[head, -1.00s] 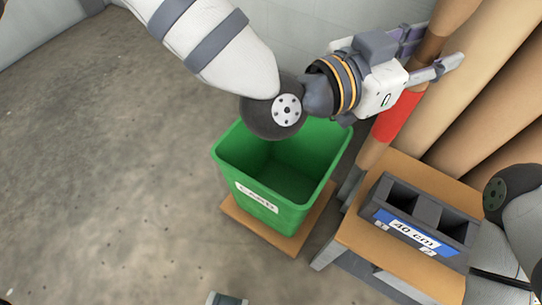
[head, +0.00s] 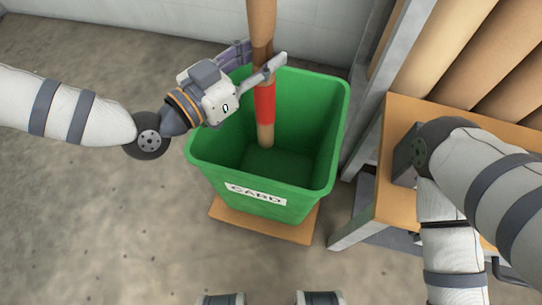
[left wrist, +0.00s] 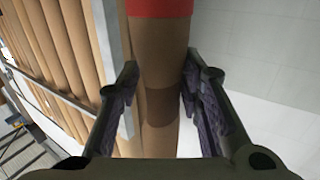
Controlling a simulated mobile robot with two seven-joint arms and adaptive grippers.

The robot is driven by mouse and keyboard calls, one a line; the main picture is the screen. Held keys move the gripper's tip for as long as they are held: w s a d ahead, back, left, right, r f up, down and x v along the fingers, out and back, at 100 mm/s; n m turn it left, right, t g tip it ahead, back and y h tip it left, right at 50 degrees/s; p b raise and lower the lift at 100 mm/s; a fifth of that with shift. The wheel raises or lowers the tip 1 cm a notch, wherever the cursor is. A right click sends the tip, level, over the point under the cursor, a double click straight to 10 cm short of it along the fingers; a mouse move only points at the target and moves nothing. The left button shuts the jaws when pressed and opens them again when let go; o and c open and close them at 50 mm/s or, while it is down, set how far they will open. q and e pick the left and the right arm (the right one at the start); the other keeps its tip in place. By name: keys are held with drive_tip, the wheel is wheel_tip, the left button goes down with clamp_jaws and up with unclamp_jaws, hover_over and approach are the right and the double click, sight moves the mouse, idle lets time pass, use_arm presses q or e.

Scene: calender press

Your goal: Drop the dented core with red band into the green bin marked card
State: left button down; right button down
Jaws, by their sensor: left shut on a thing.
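The core with the red band (head: 265,100) is a brown cardboard tube, held upright over the green bin. Its lower end shows inside the opening of the green bin marked CARD (head: 215,170). My left gripper (head: 262,62) is shut around the tube above the red band. In the left wrist view the tube (left wrist: 160,65) stands between the two fingers, with the red band at the top and a darker brown patch between the fingertips. I cannot tell whether the tube's lower end touches the bin floor. My right gripper is not in view.
The bin stands on a wooden board (head: 300,230). Several large brown rolls (head: 455,50) stand behind. The floor at left is clear.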

use_arm(q)
wheel_tip(320, 180, down, 3)
drive_tip(key=shift+r+b, duration=0.1)
drive_tip(key=shift+b, duration=0.55)
drive_tip(key=c, duration=1)
unclamp_jaws()
drive_tip(key=shift+c, duration=0.2)
drive_tip(key=v, duration=1.2)
